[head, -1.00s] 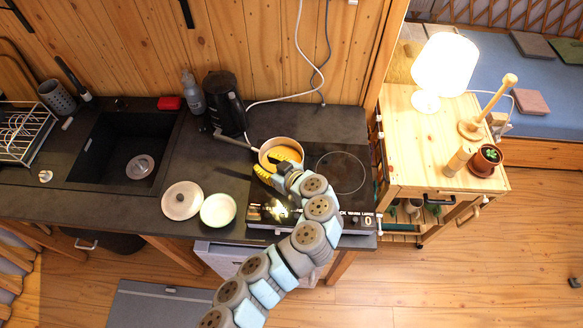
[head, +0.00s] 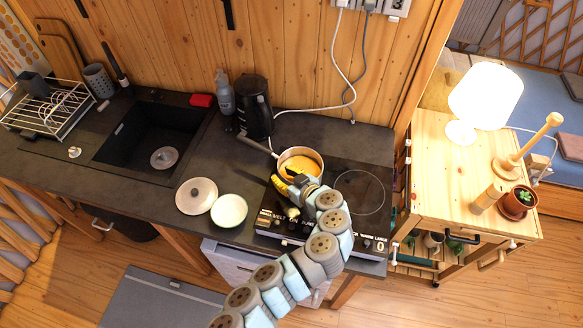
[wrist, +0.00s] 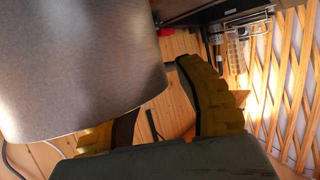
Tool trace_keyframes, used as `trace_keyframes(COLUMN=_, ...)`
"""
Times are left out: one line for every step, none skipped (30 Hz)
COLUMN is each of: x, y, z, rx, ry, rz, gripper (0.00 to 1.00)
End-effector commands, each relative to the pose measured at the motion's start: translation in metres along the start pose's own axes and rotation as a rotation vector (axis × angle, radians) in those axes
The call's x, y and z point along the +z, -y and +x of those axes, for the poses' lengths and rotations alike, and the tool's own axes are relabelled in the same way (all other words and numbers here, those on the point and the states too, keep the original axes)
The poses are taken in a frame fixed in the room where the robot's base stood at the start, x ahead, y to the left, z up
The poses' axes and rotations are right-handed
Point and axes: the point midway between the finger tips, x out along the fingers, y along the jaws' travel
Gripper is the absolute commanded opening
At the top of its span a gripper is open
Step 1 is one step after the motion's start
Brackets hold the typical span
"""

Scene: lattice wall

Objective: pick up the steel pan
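The steel pan (head: 301,161) stands at the back left of the cooktop. Its handle points up and left, and its inside looks orange-yellow. My gripper (head: 287,180) is at the pan's near side in the head view, its yellow fingers overlapping the near wall. In the wrist view a large grey curved surface, which appears to be the pan's wall (wrist: 75,60), fills the upper left.
A black kettle (head: 254,107) and grey bottle (head: 225,93) stand behind and left of the pan. A bowl (head: 229,210) and lid (head: 197,196) lie left of the cooktop (head: 352,215). A white cable crosses behind. The right burner is clear. A wooden cabinet with a lamp (head: 485,100) stands at right.

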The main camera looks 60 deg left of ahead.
Motion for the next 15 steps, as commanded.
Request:
trace_keyframes(x=-0.0006, y=0.0011, z=0.0040, rx=-0.004, ry=0.000, rz=0.000, gripper=0.34)
trace_keyframes(x=-0.0005, y=0.0014, z=0.0058, rx=-0.005, ry=0.000, rz=0.000, gripper=0.34)
trace_keyframes(x=-0.0003, y=0.0014, z=0.0075, rx=-0.004, ry=0.001, rz=0.000, gripper=0.34)
trace_keyframes(x=-0.0001, y=0.0012, z=0.0084, rx=-0.004, ry=0.001, rz=-0.001, gripper=0.34)
trace_keyframes(x=0.0000, y=0.0010, z=0.0090, rx=-0.003, ry=0.001, rz=-0.001, gripper=0.34)
trace_keyframes(x=0.0001, y=0.0008, z=0.0094, rx=-0.002, ry=0.001, rz=-0.001, gripper=0.34)
trace_keyframes(x=0.0002, y=0.0006, z=0.0095, rx=-0.002, ry=0.001, rz=-0.001, gripper=0.34)
trace_keyframes(x=0.0002, y=0.0005, z=0.0095, rx=-0.001, ry=0.001, rz=-0.001, gripper=0.34)
trace_keyframes(x=0.0004, y=0.0005, z=0.0095, rx=-0.001, ry=0.001, rz=-0.001, gripper=0.34)
trace_keyframes(x=0.0004, y=0.0004, z=0.0094, rx=-0.001, ry=0.001, rz=-0.001, gripper=0.34)
trace_keyframes(x=0.0003, y=0.0004, z=0.0094, rx=-0.001, ry=0.001, rz=-0.001, gripper=0.34)
trace_keyframes(x=0.0003, y=0.0004, z=0.0093, rx=-0.001, ry=0.001, rz=-0.001, gripper=0.35)
trace_keyframes(x=0.0003, y=0.0004, z=0.0093, rx=-0.001, ry=0.001, rz=-0.001, gripper=0.27)
trace_keyframes(x=0.0003, y=0.0004, z=0.0093, rx=-0.001, ry=0.001, rz=-0.001, gripper=0.18)
trace_keyframes(x=0.0003, y=0.0003, z=0.0093, rx=-0.001, ry=0.001, rz=-0.001, gripper=0.07)
